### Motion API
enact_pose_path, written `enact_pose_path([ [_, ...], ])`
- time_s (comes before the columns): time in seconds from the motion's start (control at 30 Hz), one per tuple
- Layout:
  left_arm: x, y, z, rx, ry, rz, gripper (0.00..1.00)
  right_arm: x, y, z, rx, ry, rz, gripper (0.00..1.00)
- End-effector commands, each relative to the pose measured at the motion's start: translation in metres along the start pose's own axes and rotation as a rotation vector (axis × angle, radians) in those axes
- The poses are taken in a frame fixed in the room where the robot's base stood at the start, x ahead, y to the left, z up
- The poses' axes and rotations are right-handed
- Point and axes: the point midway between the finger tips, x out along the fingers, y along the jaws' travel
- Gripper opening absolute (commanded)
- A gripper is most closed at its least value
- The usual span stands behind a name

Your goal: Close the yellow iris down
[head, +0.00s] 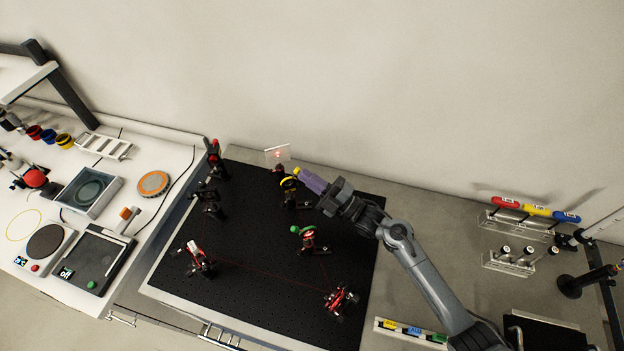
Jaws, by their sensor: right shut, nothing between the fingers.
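The yellow iris (289,183) is a small yellow-ringed mount on a dark post near the back of the black breadboard (270,262). My right gripper (301,173) comes in from the lower right; its purple-tipped end is shut and empty. Its tip is just right of and above the yellow iris in the picture; I cannot tell whether it touches. The opening of the iris is too small to make out. A small clear screen (278,154) with a red light spot stands behind the iris. My left gripper is not in view.
A green-topped mount (307,238) stands in front of the iris. Red mounts (198,258) (340,301) stand near the board's front corners, and a red-topped post (213,152) is at back left. Thin red beams cross the board. Racks with coloured tubes (536,211) stand at right.

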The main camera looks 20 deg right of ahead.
Motion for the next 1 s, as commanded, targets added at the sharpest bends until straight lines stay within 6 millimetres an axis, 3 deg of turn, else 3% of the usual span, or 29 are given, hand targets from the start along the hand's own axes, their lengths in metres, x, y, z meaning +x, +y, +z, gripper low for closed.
enact_pose_path([
  [1.0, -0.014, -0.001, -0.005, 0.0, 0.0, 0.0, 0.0, 0.007, 0.007, -0.008, -0.138, 0.002, -0.137, 0.0],
])
